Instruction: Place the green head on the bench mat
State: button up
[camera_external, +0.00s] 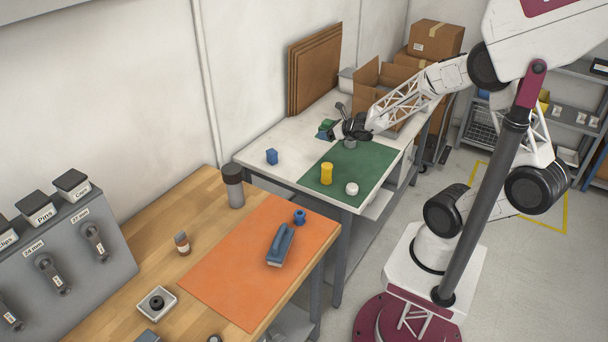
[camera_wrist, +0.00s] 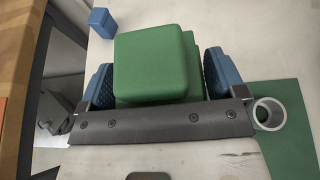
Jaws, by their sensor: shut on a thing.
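The green head (camera_external: 325,129), a blocky piece, is at the white table's left half, beyond the green mat's corner. In the wrist view the green head (camera_wrist: 150,65) fills the space between the two blue fingers of my gripper (camera_wrist: 160,78), which is shut on it. In the external view my gripper (camera_external: 336,130) reaches it from the right. I cannot tell whether the head touches the table. An orange mat (camera_external: 235,262) lies on the wooden bench, and a green mat (camera_external: 362,172) lies on the white table; which one is the bench mat is not marked.
A blue block (camera_external: 272,156) stands left on the white table. A yellow piece (camera_external: 326,173), a white round piece (camera_external: 352,188) and a grey ring (camera_wrist: 268,113) stand on the green mat. The orange mat holds a blue tool (camera_external: 281,246) and a blue spool (camera_external: 299,217); its left half is clear.

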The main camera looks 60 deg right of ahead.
jog(key=w+a+r, duration=0.4)
jog(key=w+a, duration=0.2)
jog(key=w, duration=0.3)
jog(key=w+a+r, duration=0.5)
jog(key=w, duration=0.4)
jog(key=w+a+r, duration=0.4)
jog(key=w+a, duration=0.2)
jog(key=w, duration=0.2)
jog(key=s+a+f+n+g+y, duration=0.1)
jog(key=s+a+n+y, duration=0.2)
jog(key=a, duration=0.9)
jog(key=s+a+n+g+y, duration=0.2)
jog(key=s+a+n+y, duration=0.1)
jog(key=a, duration=0.9)
jog(key=s+a+f+n+g+y, duration=0.1)
jog(key=s+a+n+y, duration=0.2)
jog(key=a, duration=0.9)
jog(key=s+a+f+n+g+y, duration=0.2)
jog(key=s+a+f+n+g, duration=0.1)
jog(key=s+a, duration=0.7)
jog(key=s+a+f+n+g+y, duration=0.2)
jog(key=s+a+f+n+g, duration=0.2)
jog(key=s+a, duration=0.6)
jog(key=s+n+g, duration=0.1)
jog(key=s+g, duration=0.1)
jog(key=shift+s+a+f+n, duration=0.2)
jog(key=shift+s+a+n, duration=0.1)
jog(key=shift+a, duration=0.05)
jog(key=shift+f, duration=0.15)
jog(key=shift+f, duration=2.95)
